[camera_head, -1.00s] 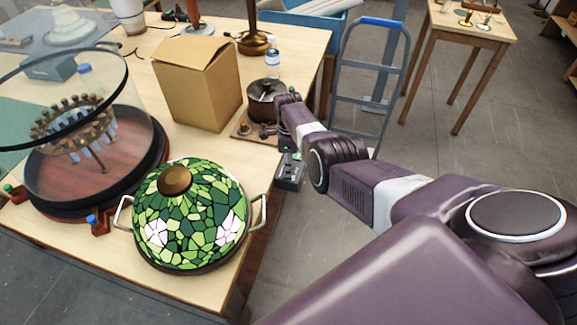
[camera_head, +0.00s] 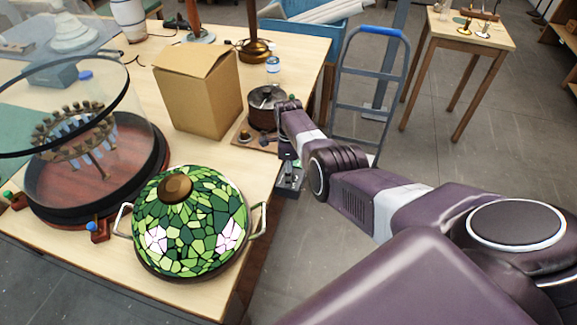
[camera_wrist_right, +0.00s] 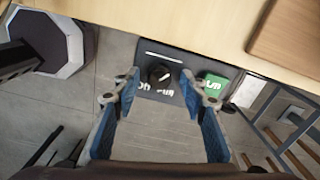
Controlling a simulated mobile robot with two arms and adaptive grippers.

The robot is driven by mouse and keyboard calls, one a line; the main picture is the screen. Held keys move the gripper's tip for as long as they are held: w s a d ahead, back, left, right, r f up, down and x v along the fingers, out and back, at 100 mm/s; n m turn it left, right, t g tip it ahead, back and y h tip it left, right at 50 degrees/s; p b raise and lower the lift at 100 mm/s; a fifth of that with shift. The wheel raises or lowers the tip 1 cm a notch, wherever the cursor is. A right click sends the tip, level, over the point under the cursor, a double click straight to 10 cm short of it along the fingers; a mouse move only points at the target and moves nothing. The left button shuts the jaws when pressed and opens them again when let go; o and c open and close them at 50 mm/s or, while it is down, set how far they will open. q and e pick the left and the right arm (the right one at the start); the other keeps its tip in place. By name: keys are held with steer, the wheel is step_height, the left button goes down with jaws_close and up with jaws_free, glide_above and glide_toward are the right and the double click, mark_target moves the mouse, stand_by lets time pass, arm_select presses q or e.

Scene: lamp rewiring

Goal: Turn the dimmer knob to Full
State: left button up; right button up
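The dark dimmer panel (camera_wrist_right: 150,90) is mounted at the table's edge in the right wrist view. Its round black knob (camera_wrist_right: 159,73) has white lettering and a white line around it, seen upside down. A green labelled part (camera_wrist_right: 213,88) sits at the panel's right. My right gripper (camera_wrist_right: 159,84) is open, with one blue-padded finger on each side of the knob and visible gaps to it. In the head view the dimmer box (camera_head: 290,180) shows at the table's right edge, partly hidden by my right gripper. My left gripper is not in view.
The wooden table (camera_head: 110,270) holds a green stained-glass shade (camera_head: 190,222), a cardboard box (camera_head: 198,92), a glass-topped turntable and a dark round pot (camera_head: 264,108) close to my right wrist. A blue hand truck (camera_head: 372,85) stands beyond the table's right edge.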

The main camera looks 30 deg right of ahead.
step_height(320, 180, up, 12)
stand_by(0.6)
steer(key=shift+f, duration=0.15)
